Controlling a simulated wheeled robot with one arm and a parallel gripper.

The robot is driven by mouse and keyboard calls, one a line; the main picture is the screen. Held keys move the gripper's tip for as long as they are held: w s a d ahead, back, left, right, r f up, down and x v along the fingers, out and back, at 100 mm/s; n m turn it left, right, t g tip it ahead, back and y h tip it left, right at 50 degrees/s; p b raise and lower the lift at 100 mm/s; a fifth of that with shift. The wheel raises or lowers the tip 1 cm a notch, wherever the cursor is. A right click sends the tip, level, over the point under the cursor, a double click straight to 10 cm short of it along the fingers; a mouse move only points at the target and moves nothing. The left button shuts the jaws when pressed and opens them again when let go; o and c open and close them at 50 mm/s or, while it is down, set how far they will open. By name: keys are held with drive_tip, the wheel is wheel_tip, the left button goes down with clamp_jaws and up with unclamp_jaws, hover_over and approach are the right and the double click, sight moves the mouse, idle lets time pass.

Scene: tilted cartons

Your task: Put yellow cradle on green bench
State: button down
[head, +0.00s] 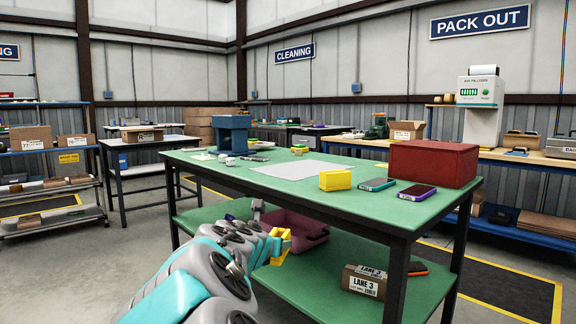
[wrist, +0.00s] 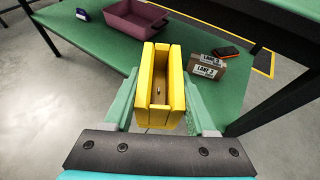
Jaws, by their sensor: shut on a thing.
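The yellow cradle (wrist: 176,92) is an open, trough-like block in the wrist view. My gripper (wrist: 162,108) is shut on it, one finger on each side. In the head view the cradle (head: 280,246) shows at the end of my arm, lower than the bench top and in front of the bench's near long side. The green bench (head: 235,178) has a green top, dark legs and a green lower shelf (head: 310,275). The cradle's underside is hidden.
On the bench top are a yellow box (head: 335,180), two phone-like devices (head: 377,185), a red box (head: 432,164), a grey sheet (head: 301,170) and a blue stand (head: 233,133). The near left top is largely clear. A maroon bin (head: 298,230) and a carton (head: 364,282) occupy the lower shelf.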

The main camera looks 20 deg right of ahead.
drive_tip(key=s+d+r+m+g+h+b, duration=0.1)
drive_tip(key=s+d+r+m+g+h, duration=0.15)
drive_tip(key=s+d+r, duration=0.5)
drive_tip(key=s+d+r+m+g+h, duration=0.25)
drive_tip(key=s+d+r+m, duration=0.2)
drive_tip(key=d+r, duration=0.5)
hover_over(380, 204)
drive_tip(key=shift+w+d+f+n+g+b, duration=0.1)
drive_tip(key=shift+f+n+g+b, duration=0.25)
drive_tip(key=shift+f, duration=0.6)
drive_tip(key=shift+f+b, duration=0.65)
drive_tip(key=shift+f, duration=1.1)
drive_tip(key=shift+c, duration=1)
unclamp_jaws()
drive_tip(key=shift+f, duration=0.1)
